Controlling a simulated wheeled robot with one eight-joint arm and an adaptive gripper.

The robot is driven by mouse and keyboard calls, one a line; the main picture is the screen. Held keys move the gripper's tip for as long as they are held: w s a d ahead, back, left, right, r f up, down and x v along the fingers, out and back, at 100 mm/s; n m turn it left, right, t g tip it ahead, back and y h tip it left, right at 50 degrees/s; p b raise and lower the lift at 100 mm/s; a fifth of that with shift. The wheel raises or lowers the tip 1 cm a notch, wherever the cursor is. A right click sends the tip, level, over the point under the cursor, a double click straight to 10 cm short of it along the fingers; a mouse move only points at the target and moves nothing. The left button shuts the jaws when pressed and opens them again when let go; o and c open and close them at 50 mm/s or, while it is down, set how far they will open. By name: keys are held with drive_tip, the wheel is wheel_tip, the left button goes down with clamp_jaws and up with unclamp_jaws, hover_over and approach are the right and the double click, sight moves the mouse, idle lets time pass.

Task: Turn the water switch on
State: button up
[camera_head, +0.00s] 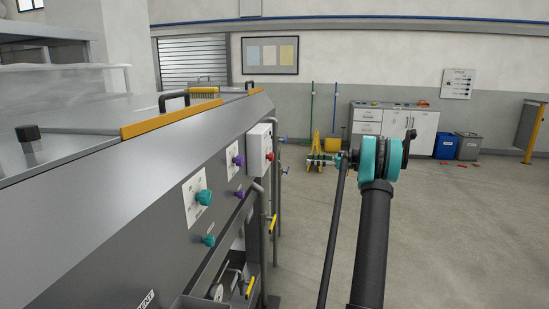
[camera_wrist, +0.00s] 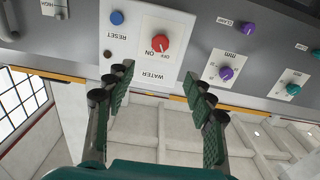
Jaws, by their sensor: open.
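The water switch is a red knob (camera_wrist: 160,42) on a white panel (camera_wrist: 143,62) marked WATER, ON and OFF. The lettering appears upside down in the wrist view. I cannot tell which mark the knob points to. In the head view the red knob (camera_head: 269,157) sits on the white box at the machine's far end. My gripper (camera_wrist: 158,83) is open and empty, its two green-padded fingers spread below the knob in the wrist view and not touching it. In the head view my gripper (camera_head: 322,160) is to the right of the box.
A blue RESET button (camera_wrist: 117,17) is beside the red knob. Purple knobs (camera_wrist: 226,73) and teal knobs (camera_head: 203,197) are on the same sloped machine front (camera_head: 140,225). Pipes with yellow handles (camera_head: 272,224) stand below the box.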

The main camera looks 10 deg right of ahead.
sight(270, 157)
drive_tip(key=x, duration=1.7)
drive_tip(key=shift+a, duration=0.15)
drive_tip(key=c, duration=1.1)
drive_tip(key=shift+c, duration=0.2)
drive_tip(key=shift+m, duration=0.3)
drive_tip(key=m, duration=1.1)
drive_tip(key=shift+m, duration=0.3)
